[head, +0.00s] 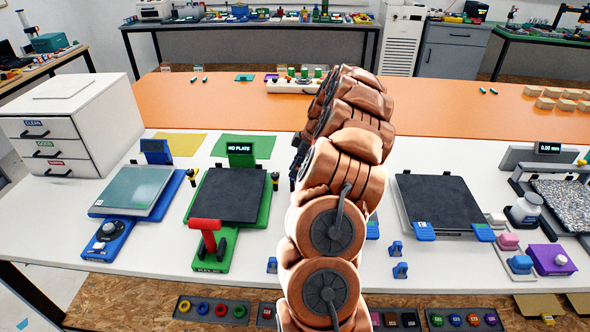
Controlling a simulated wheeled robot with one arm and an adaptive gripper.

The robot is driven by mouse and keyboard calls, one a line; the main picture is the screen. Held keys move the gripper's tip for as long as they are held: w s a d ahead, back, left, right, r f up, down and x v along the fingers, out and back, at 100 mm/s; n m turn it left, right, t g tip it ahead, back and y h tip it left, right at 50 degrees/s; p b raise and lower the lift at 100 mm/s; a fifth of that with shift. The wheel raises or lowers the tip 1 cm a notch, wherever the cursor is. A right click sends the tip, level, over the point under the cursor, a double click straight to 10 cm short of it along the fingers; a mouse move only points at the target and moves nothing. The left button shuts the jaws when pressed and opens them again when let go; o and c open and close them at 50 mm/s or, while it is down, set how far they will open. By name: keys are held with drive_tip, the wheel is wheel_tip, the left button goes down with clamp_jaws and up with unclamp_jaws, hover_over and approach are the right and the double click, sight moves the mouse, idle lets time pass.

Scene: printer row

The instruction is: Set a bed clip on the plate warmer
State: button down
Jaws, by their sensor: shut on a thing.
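My arm reaches forward over the white bench, and its links hide most of my gripper (296,167). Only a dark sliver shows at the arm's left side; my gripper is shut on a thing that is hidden. Small blue clips stand loose on the bench: one left of the arm (272,265) and two right of it (395,248) (400,270). A blue unit with a dial (107,240) and a glassy plate stands at left; it may be the plate warmer, but I cannot read its label. A dark plate (438,200) at right has blue clips at its front edge.
A green stand (212,258) with a red lever and a dark plate is left of the arm, under a "NO PLATE" sign (240,149). A white drawer unit (72,125) stands at far left. Scale, bottle and colored blocks crowd the right.

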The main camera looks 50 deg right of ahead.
idle(0.3)
drive_tip(key=c, duration=0.9)
unclamp_jaws()
drive_tip(key=o, duration=0.5)
drive_tip(key=shift+r, duration=0.1)
drive_tip(key=shift+r, duration=2.2)
drive_tip(key=shift+r+b, duration=0.3)
drive_tip(key=shift+r, duration=0.35)
drive_tip(key=shift+a, duration=0.1)
